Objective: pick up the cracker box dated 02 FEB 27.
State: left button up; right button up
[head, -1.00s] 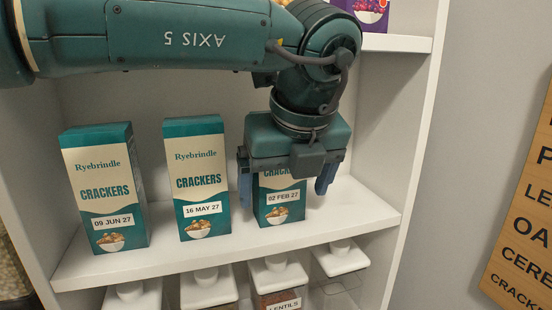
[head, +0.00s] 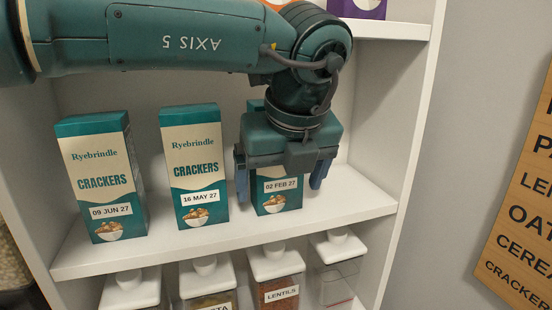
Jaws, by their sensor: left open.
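The cracker box dated 02 FEB 27 (head: 275,200) stands upright on the shelf, the rightmost of three teal and cream boxes. My left gripper (head: 279,190) is open and points down over it, with one blue finger at each side of the box. The gripper body hides most of the box's upper front; the date label and bowl picture show below it. I cannot tell whether the fingers touch the box. The box dated 16 MAY 27 (head: 196,170) stands in the middle, and the box dated 09 JUN 27 (head: 103,180) at the left. My right gripper is not in view.
The white shelf (head: 340,205) has bare room right of the boxes, up to the side wall (head: 408,140). White-lidded jars, one labelled LENTILS (head: 280,290), stand below. A purple package (head: 368,8) is on the shelf above. A wooden sign (head: 520,220) hangs at the right.

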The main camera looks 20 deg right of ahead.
pick_arm(q)
jog(key=shift+c, duration=0.3)
jog(key=shift+f, duration=0.1)
jog(key=c, duration=1.1)
jog(key=shift+c, duration=0.2)
